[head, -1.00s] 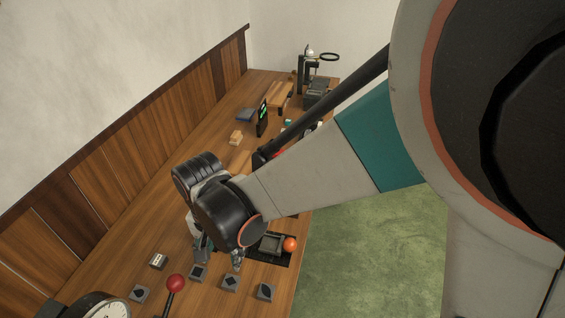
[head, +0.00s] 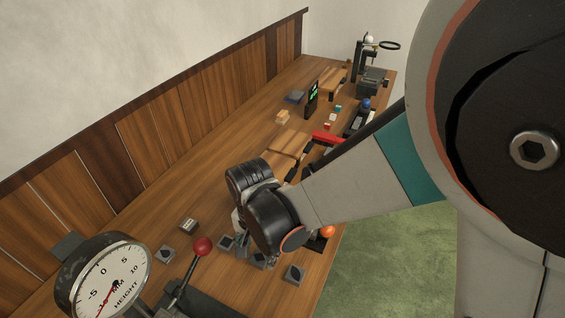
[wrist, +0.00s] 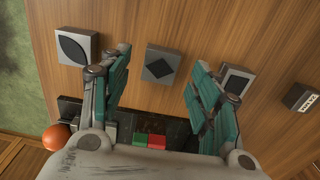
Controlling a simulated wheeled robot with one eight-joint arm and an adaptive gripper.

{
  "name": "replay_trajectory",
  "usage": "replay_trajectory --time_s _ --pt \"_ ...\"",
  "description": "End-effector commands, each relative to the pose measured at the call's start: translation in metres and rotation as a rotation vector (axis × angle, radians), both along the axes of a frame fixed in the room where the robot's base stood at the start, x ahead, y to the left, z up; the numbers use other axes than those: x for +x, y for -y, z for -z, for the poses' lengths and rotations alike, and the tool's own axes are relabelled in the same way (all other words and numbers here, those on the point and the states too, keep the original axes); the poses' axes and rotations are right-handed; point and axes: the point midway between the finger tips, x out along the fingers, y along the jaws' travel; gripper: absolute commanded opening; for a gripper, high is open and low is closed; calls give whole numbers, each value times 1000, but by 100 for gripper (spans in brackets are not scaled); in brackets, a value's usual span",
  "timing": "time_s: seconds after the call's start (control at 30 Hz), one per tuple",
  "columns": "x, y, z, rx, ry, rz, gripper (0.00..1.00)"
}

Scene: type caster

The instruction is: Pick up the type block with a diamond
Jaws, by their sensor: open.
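The diamond type block (wrist: 162,64) is a grey square block with a dark diamond on its face, lying on the wooden table. In the wrist view it lies just beyond and between the two open teal fingers of my gripper (wrist: 163,58), with no visible contact. In the head view my gripper (head: 257,250) is low over the row of blocks, and the diamond block (head: 258,262) is partly hidden by it. A leaf-marked block (wrist: 76,47) lies left of the fingers. Another block with a dark square mark (wrist: 238,79) is partly covered by the right finger.
A block with lettering (wrist: 302,97) lies far right. A dark tray (wrist: 180,132) with red and green pieces and an orange ball (wrist: 56,137) sit near my gripper's base. A height dial (head: 108,278) and red-knobbed lever (head: 203,246) stand at the front.

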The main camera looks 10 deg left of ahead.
Motion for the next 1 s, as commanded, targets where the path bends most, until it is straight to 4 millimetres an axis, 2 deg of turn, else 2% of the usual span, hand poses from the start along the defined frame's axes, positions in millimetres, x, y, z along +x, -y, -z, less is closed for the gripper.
replay_trajectory --time_s 0.03,0.1,0.37,0.6,1.0 --pt "0 0 12 0 0 0 57" --pt "0 0 18 0 0 0 57" --pt "0 0 18 0 0 0 57" --pt "0 0 18 0 0 0 5" --pt "0 0 15 0 0 0 4"
